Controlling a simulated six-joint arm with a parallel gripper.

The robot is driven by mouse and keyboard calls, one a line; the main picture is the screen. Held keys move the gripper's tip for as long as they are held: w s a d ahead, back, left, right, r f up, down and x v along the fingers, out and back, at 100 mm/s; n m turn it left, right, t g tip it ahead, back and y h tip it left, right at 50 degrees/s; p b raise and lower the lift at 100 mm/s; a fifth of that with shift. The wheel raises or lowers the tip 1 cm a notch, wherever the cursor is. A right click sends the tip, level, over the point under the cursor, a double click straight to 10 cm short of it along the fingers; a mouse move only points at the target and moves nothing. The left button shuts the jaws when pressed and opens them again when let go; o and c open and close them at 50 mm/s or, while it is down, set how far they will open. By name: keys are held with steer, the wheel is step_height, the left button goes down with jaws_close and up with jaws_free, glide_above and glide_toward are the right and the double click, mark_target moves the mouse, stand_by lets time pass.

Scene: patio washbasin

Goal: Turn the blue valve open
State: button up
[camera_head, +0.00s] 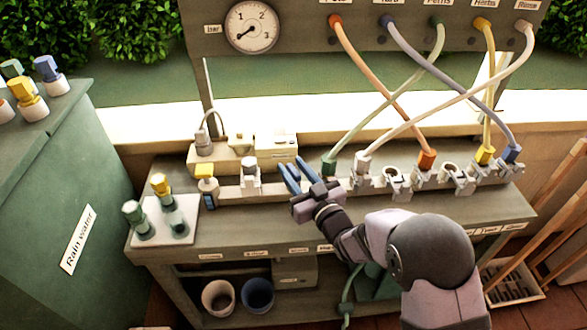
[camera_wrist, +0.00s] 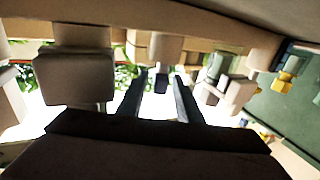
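In the wrist view a small dark-blue part (camera_wrist: 161,84) on a pale base shows between my two fingers, with a gap on each side. It looks like the blue valve, but the view is dark and seems upside down. In the head view my gripper (camera_head: 297,177) is at the bench's row of fittings, between a white-topped fitting (camera_head: 250,176) and a green hose end (camera_head: 330,167). It hides most of what lies there. The fingers are apart, and the gripper also fills the lower wrist view (camera_wrist: 159,98).
A yellow-topped fitting (camera_head: 206,182) stands left in the row. Several hoses, including an orange one (camera_head: 376,90), run to connectors on the right. A pressure gauge (camera_head: 251,27) is above. A green rain-water cabinet (camera_head: 45,190) with capped bottles is left.

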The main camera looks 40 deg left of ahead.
steer(key=b+v, duration=0.1)
steer(key=v, duration=0.6)
steer(key=shift+r, duration=0.15)
stand_by(0.3)
step_height(320, 180, up, 14)
steer(key=n+y+p, duration=0.1)
steer(key=n+p, duration=0.1)
steer(key=p, duration=0.2)
step_height(320, 180, down, 11)
steer(key=d+m+g+h, duration=0.1)
steer(key=m+g+h, duration=0.1)
steer(key=h, duration=0.3)
steer(key=shift+p+x, duration=0.35)
steer(key=shift+x, duration=3.05)
steer(key=shift+s, duration=0.1)
jaws_close()
